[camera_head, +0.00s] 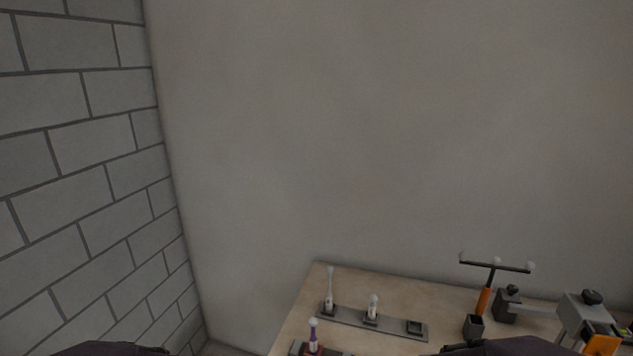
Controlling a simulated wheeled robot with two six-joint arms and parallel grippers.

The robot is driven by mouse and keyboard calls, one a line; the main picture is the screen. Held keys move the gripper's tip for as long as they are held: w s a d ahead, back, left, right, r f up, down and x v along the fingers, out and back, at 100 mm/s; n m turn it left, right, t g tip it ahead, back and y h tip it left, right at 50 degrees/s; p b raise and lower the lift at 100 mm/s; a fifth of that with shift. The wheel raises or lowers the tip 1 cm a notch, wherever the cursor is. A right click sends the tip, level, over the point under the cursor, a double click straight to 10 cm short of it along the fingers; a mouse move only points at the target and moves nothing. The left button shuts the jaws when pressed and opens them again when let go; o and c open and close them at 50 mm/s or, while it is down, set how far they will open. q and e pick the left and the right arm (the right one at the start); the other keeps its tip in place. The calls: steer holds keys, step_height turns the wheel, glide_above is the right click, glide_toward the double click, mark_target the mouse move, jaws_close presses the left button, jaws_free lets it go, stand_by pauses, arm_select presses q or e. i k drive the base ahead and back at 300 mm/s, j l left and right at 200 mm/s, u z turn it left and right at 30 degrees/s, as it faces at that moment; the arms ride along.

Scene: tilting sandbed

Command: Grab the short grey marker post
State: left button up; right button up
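A short light-grey post with a round white top (373,304) stands upright in the middle holder of a grey rail (394,328) on the table. It appears to be the short grey marker post. A taller, slim grey post with a pale tip (329,288) stands at the rail's left end. The square socket (415,326) at the rail's right end looks empty. Neither of my grippers shows in this view. Only dark rounded parts, likely my own arms, show at the bottom edge.
On the right, an orange-handled tool with a black crossbar (486,299) stands in a dark holder (473,327). A grey clamp-like device (577,315) is beyond it. Walls stand behind and left.

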mark_target(371, 315)
steer(key=j+z, duration=0.9)
steer(key=j, duration=0.2)
steer(key=k+j+z, duration=0.1)
steer(key=j+z, duration=0.4)
steer(key=i+j+z, duration=0.15)
steer(key=j+z, duration=0.25)
steer(key=i+j+z, duration=0.1)
steer(key=j+z, duration=0.25)
steer(key=j, duration=0.2)
steer(key=j+z, duration=0.8)
steer(key=j, duration=0.25)
steer(key=k+l, duration=0.05)
